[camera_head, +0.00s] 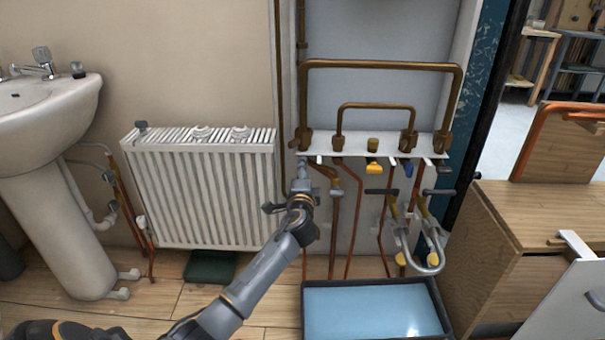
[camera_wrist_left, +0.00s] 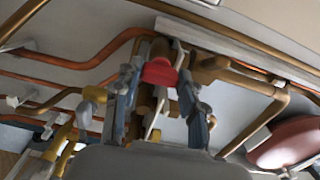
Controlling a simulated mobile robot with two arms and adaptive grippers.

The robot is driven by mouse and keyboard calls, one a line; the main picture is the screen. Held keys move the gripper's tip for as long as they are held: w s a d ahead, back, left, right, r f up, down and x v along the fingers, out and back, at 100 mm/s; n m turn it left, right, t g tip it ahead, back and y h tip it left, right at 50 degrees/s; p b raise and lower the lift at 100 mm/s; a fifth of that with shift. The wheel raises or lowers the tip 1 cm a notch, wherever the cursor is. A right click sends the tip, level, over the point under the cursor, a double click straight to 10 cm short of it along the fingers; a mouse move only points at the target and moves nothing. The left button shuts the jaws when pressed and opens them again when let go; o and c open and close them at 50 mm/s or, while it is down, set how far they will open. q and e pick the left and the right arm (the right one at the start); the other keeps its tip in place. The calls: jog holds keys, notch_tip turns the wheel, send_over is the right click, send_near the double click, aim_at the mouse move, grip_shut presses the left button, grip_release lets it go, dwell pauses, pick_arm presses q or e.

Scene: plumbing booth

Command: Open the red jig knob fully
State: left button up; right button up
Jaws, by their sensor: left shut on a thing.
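The red jig knob (camera_wrist_left: 160,72) shows in the left wrist view between my two fingers, on a brass pipe fitting just below the white bar. My left gripper (camera_wrist_left: 159,82) is shut on the knob, a finger on either side. In the head view my left gripper (camera_head: 301,170) reaches up to the left end of the white jig bar (camera_head: 322,153). There my gripper and arm hide the red knob. A yellow knob (camera_head: 374,168) and a blue knob (camera_head: 408,170) sit further right under the bar. My right gripper is not in view.
Copper pipes (camera_head: 385,66) rise above the bar. Bent pipes with black-handled tools (camera_head: 431,220) hang below right. A blue-lined tray (camera_head: 372,309) lies on the floor. A radiator (camera_head: 205,190) stands left, a wooden cabinet (camera_head: 470,255) right.

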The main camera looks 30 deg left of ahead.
pick_arm(q)
jog(key=shift+f, duration=0.1)
jog(key=o, duration=1.1)
jog(key=shift+o, duration=0.2)
jog(key=v, duration=1.2)
